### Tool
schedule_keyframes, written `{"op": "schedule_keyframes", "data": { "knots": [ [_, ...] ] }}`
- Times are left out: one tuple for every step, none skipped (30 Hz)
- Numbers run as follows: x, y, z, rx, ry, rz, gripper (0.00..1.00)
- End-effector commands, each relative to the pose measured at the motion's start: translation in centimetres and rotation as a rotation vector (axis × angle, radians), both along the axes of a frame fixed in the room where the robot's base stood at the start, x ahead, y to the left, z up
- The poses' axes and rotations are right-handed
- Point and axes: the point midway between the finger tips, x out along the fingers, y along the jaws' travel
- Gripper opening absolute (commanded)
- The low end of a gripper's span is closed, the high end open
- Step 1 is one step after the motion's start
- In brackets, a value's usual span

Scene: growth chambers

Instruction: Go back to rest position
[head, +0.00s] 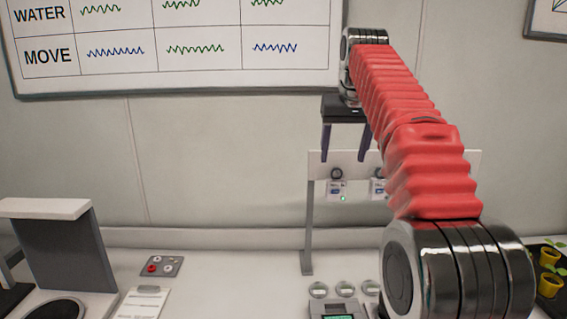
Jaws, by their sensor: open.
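My gripper (344,158) hangs from the end of my red-sleeved arm in the upper middle of the head view. Its two dark fingers point down, spread apart, with nothing between them. It shows in front of a grey stand (308,225) with a light back panel. My arm hides the right part of the panel.
A second device (378,187) hangs partly behind my arm. On the bench are several small round dishes (345,288), a device with a green screen (337,309), a button plate (161,266), a clipboard (142,303) and a grey upright unit (68,255). Yellow pots (550,284) stand at right.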

Motion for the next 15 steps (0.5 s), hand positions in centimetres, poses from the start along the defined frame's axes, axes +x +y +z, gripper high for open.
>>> {"op": "schedule_keyframes", "data": {
  "knots": [
    [-0.9, 0.0, 0.2, 0.0, -0.003, 0.0, 0.63],
    [-1.3, 0.0, 0.2, 0.0, -0.003, 0.0, 0.63],
    [-1.9, 0.0, 0.3, 0.0, -0.006, 0.0, 0.63],
    [-2.4, 0.0, 0.3, 0.0, -0.007, 0.0, 0.63],
    [-2.8, 0.0, 0.2, 0.0, -0.008, 0.0, 0.63],
    [-3.4, 0.0, 0.2, 0.0, -0.01, 0.0, 0.63],
    [-4.0, 0.0, 0.1, 0.0, -0.011, 0.0, 0.63],
    [-4.4, 0.0, 0.1, 0.0, -0.013, 0.0, 0.63],
    [-5.1, 0.0, -0.1, 0.0, -0.014, 0.0, 0.63],
    [-5.6, 0.0, -0.1, 0.0, -0.016, 0.0, 0.63],
    [-6.1, 0.0, -0.3, 0.0, -0.017, 0.0, 0.63],
    [-6.9, 0.0, -0.5, 0.0, -0.019, 0.0, 0.63],
    [-7.4, 0.0, -0.6, 0.0, -0.021, 0.0, 0.63],
    [-7.9, 0.0, -0.8, 0.0, -0.022, 0.0, 0.63],
    [-8.7, 0.0, -1.0, 0.0, -0.023, 0.0, 0.63]
  ]
}}
